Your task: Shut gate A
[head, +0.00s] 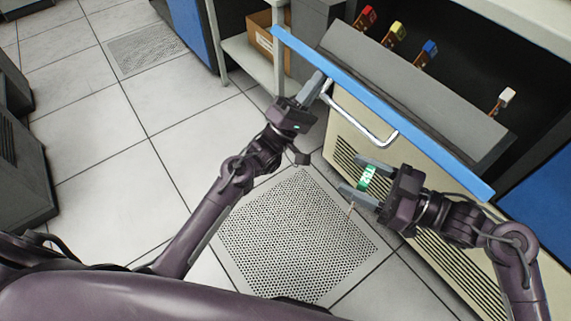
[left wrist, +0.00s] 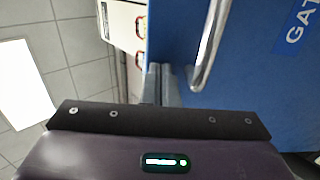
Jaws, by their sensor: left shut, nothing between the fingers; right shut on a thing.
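A blue gate panel (head: 385,100) shows nearly edge-on in the head view, in front of a grey sloped ledge. Its blue face (left wrist: 255,80) fills the right of the left wrist view, with a cut-off label (left wrist: 298,24) reading "GAT"; the letter is out of frame. A silver bar handle (head: 360,123) stands out from it, also in the left wrist view (left wrist: 210,50). My left gripper (head: 316,84) is shut and empty beside the handle's left end; contact is unclear. My right gripper (head: 358,178) is shut on a green numbered tag (head: 367,177), below the handle.
Red (head: 366,17), yellow (head: 396,33), blue (head: 430,50) and white (head: 505,98) tipped items stand in the dark recess behind the ledge (head: 410,90). A shelf with a cardboard box (head: 262,38) is at the back. Tiled floor (head: 110,150) is clear at left.

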